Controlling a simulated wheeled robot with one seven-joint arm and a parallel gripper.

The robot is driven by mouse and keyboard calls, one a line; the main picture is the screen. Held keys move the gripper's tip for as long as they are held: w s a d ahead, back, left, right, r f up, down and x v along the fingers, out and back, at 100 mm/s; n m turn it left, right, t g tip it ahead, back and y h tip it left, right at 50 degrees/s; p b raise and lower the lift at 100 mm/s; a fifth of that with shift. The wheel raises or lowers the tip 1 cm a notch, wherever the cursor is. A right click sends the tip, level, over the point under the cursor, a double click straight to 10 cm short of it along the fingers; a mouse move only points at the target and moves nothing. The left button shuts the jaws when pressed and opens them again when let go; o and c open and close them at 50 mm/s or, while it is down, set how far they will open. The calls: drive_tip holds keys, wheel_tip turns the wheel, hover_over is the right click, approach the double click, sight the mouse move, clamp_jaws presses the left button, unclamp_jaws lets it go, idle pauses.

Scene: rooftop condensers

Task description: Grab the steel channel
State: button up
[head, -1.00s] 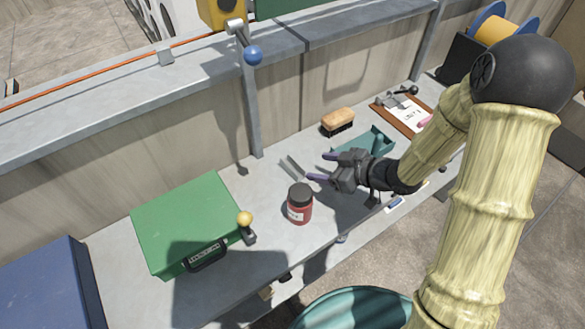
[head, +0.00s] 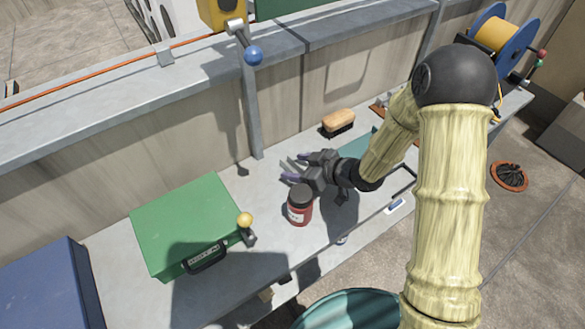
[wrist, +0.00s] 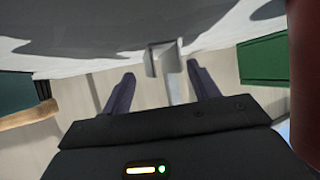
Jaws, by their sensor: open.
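The steel channel (head: 287,165) is a small grey metal piece on the bench, left of the jar-side tips of my gripper (head: 297,167) in the head view and partly hidden by the fingers. In the wrist view the channel (wrist: 174,88) shows its flanges between the two purple fingers of my gripper (wrist: 160,72), nearer the right finger. My gripper is open and holds nothing. I cannot tell whether a finger touches the channel.
A red jar with a dark lid (head: 300,206) stands close beside my gripper. A green case (head: 187,225) lies to the left. A brush (head: 338,122) is behind, toward the wall (head: 205,155). The bench between case and wall is partly clear.

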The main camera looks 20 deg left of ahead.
drive_tip(key=shift+w+a+f, duration=0.1)
drive_tip(key=shift+a, duration=0.1)
idle(0.4)
clamp_jaws()
